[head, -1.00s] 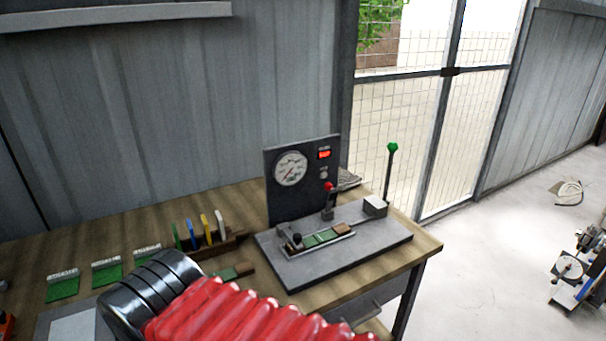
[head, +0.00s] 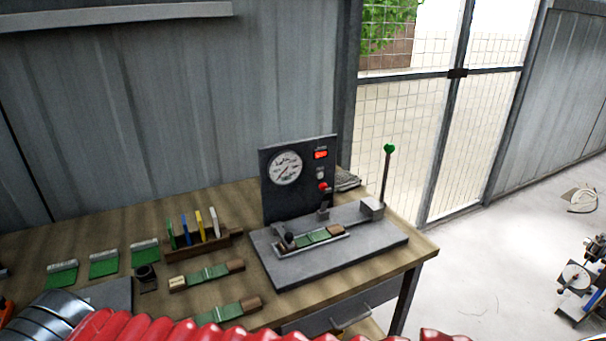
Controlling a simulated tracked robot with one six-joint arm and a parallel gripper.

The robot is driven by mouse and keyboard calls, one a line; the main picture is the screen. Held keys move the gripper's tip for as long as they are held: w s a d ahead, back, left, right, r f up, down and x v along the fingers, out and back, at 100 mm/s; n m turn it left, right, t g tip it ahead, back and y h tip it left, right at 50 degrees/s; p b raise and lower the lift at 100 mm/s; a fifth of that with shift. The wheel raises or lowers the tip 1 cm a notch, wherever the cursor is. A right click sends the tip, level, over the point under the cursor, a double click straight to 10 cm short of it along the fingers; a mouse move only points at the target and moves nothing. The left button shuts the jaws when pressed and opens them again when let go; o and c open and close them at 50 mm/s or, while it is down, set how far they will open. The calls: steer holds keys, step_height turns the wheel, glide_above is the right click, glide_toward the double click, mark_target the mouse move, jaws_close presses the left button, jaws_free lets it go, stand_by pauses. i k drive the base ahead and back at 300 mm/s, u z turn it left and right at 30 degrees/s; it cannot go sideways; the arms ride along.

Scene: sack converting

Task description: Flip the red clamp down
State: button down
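The red clamp (head: 323,188) is a small dark lever with a red knob. It stands roughly upright on the grey press base (head: 335,272), in front of the gauge panel. Just in front of it a green and brown piece (head: 318,237) lies in a shallow tray on the base, with a black knob (head: 289,240) at its left end. A tall lever with a green knob (head: 389,149) stands upright at the right end of the base.
The panel holds a dial (head: 285,168) and a lit red lamp (head: 320,155). A wooden rack (head: 204,243) with coloured strips and several green pieces stand left on the wooden bench (head: 240,204). Two loose green and brown pieces (head: 206,274) lie nearer.

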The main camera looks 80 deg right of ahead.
mark_target(323, 187)
steer(key=u, duration=0.1)
steer(key=k, duration=0.95)
steer(key=z, duration=1.7)
steer(key=i, duration=1)
steer(key=z, duration=0.05)
